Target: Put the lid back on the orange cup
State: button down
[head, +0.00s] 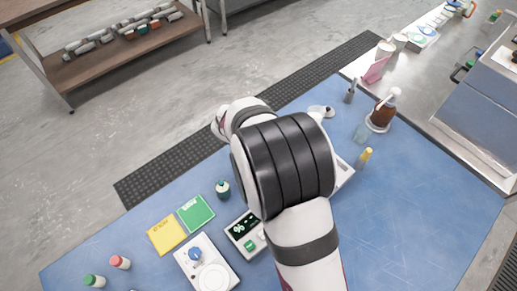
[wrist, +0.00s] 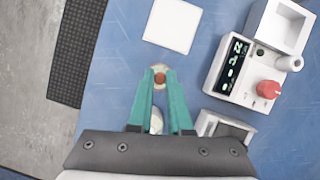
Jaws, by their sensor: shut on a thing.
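In the wrist view my gripper (wrist: 160,80) has its two green fingers converged on a brown knob at the middle of a small, pale round piece, which looks like the lid (wrist: 160,68). The lid is over the blue table, below a white square block in the picture. Its height above the table is hard to tell. A whitish rounded thing (wrist: 156,122) shows between the fingers nearer the palm, partly hidden. I cannot make out an orange cup in either view. In the head view my arm hides the gripper and the middle of the table.
A white device with a dark display (wrist: 232,66) and red knob (wrist: 268,89) stands right of the fingers. The white block (wrist: 172,25) lies above them. In the head view, a brown bottle (head: 382,112) and a clear glass (head: 361,132) stand right. The right front table is clear.

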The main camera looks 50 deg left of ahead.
jog(key=shift+c, duration=1.4)
grip_release()
jog(key=shift+r, duration=3.5)
grip_shut()
jog(key=shift+f, duration=0.35)
